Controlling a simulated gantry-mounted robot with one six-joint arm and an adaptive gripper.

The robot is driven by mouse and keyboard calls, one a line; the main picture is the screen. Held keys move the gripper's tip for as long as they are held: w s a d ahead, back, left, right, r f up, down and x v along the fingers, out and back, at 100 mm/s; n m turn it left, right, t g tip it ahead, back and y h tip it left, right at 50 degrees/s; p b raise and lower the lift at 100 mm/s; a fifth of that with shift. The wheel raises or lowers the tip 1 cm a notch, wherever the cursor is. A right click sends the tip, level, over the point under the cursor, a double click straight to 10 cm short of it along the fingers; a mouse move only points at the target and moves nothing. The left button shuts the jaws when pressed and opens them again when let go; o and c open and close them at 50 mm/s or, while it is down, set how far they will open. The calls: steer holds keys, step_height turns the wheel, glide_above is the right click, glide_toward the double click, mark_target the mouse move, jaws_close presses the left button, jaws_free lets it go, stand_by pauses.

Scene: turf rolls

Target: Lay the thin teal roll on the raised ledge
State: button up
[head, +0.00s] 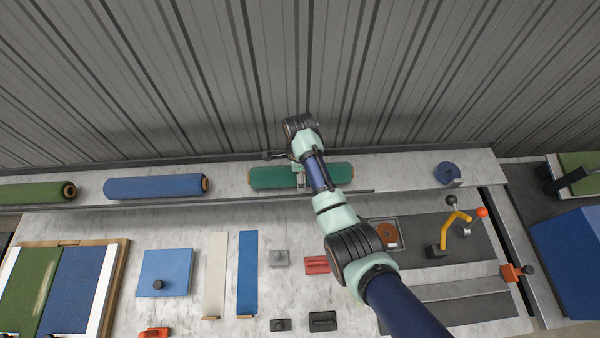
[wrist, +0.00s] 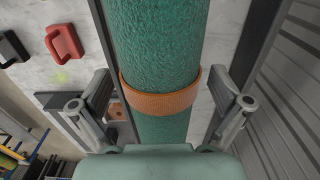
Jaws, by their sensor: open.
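The teal roll (head: 268,178) lies lengthwise on the raised ledge (head: 400,172) along the back wall, in the head view. In the wrist view the teal roll (wrist: 160,45) runs up the picture with an orange-brown band (wrist: 160,102) around it. My gripper (wrist: 161,104) is open, with one finger on each side of the roll at the band and gaps visible on both sides. In the head view my gripper (head: 299,178) is over the roll's middle, and my arm hides part of the roll.
A blue roll (head: 153,187) and a green roll (head: 35,192) lie on the ledge to the left. A small blue coil (head: 447,173) sits on its right. The corrugated wall (head: 220,80) stands close behind. Strips, blocks and a yellow-handled tool (head: 455,225) occupy the lower bench.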

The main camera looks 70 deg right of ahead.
step_height(320, 180, up, 8)
steer(key=shift+f, duration=0.25)
stand_by(0.7)
